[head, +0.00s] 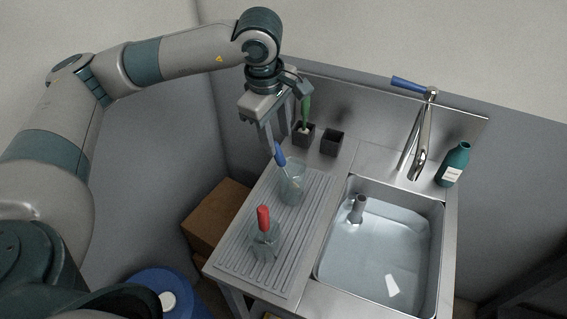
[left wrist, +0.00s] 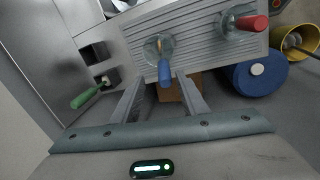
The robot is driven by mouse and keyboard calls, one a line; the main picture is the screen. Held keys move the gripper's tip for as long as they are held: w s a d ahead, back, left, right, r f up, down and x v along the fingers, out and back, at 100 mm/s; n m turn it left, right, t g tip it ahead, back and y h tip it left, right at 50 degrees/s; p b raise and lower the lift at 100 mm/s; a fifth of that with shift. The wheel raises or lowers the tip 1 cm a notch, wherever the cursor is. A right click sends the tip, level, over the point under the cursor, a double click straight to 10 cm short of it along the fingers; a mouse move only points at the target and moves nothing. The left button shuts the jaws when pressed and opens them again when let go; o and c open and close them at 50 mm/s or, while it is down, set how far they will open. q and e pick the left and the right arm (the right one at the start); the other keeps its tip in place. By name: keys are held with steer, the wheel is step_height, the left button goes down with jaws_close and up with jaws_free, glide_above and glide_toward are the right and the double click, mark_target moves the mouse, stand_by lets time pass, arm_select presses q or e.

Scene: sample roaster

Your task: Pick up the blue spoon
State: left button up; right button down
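The blue spoon (head: 280,155) stands tilted in a clear glass beaker (head: 293,184) on the ribbed drainboard, its blue handle sticking out above the rim. In the left wrist view the blue handle (left wrist: 165,72) lies between the tips of my left gripper's fingers, with the beaker (left wrist: 158,48) beyond it. My left gripper (head: 276,140) points down just above the handle. Its fingers (left wrist: 160,88) are spread apart and I see no grip on the handle. My right gripper is not in view.
A red-handled tool (head: 263,218) stands in another glass on the drainboard (head: 235,262). A green-handled brush (head: 305,112) stands in a dark holder beside an empty dark cup (head: 332,142). The water-filled sink (head: 385,250), tap (head: 421,140) and teal bottle (head: 453,165) are to the right.

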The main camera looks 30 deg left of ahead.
mark_target(277, 150)
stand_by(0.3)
arm_select(q)
steer(key=shift+f+p, duration=0.55)
steer(key=shift+p, duration=0.1)
step_height(277, 150, down, 3)
steer(key=shift+a+r+p, duration=0.1)
steer(key=shift+p, duration=0.75)
steer(key=shift+w+f, duration=0.15)
steer(key=shift+f, duration=0.55)
jaws_close()
